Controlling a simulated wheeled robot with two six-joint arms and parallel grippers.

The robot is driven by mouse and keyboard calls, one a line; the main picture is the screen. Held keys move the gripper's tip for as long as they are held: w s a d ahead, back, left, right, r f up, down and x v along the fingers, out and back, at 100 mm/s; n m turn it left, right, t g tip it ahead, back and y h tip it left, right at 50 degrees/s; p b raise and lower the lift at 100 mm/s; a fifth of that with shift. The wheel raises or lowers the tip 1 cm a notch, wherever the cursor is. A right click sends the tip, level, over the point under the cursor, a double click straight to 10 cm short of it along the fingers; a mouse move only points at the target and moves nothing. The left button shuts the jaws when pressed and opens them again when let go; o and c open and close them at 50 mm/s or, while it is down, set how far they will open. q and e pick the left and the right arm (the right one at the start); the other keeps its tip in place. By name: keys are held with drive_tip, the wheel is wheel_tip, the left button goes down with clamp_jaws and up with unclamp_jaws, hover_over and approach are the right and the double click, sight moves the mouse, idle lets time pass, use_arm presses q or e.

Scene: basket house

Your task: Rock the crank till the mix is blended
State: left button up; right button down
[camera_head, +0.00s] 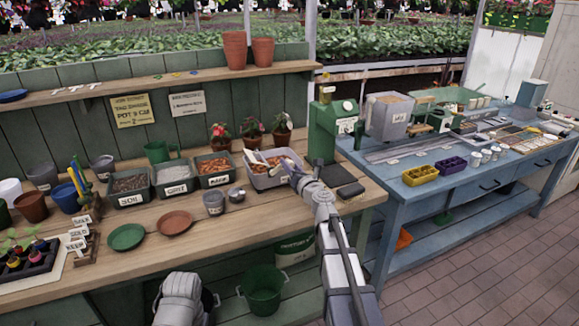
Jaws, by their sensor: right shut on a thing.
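A light grey tub (262,182) with orange-brown mix (273,163) stands on the wooden bench in front of a green box-shaped machine (322,133). My right gripper (294,172) is at the right side of the tub, reaching in from below right. It is shut on a small part there, which looks like the crank handle; the fingers mostly hide it. I cannot tell the crank's angle or how even the mix is. My left arm shows at the bottom, but its gripper is not visible.
Bins labelled soil (129,187), grit (175,178) and bark (214,168) stand left of the tub. A grey cup (214,203) and green and brown saucers (126,237) are in front. A dark flat block (351,190) lies right of my gripper. A blue table (400,190) stands right.

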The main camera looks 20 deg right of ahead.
drive_tip(key=c, duration=0.5)
unclamp_jaws()
drive_tip(key=shift+s, duration=0.15)
drive_tip(key=s, duration=0.7)
drive_tip(key=shift+s+d, duration=0.15)
drive_tip(key=shift+s, duration=0.1)
